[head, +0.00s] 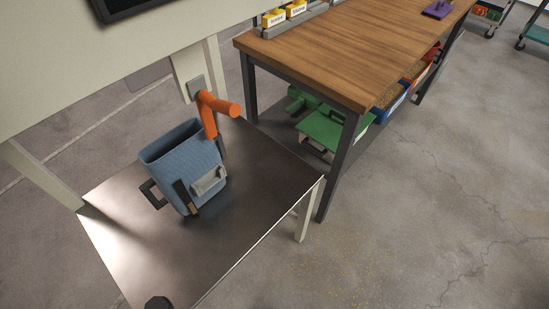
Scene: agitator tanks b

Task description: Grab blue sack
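The blue sack (178,158) stands upright, slightly tilted, on the dark metal table (255,205) at left. Its top is open, showing a dark inside. A black loop handle (151,194) sticks out on its left side. A light grey bracket-like piece (208,182) and a black and tan strip (187,198) are on its front. No gripper of mine can be made out in the head view, and nothing visible holds the sack.
An orange bent bar (208,116) on the post stands close behind the sack's right side. A pale panel (70,60) is behind the table. A wooden workbench (350,45) stands to the right, with a green machine (325,125) below. The floor at right is open.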

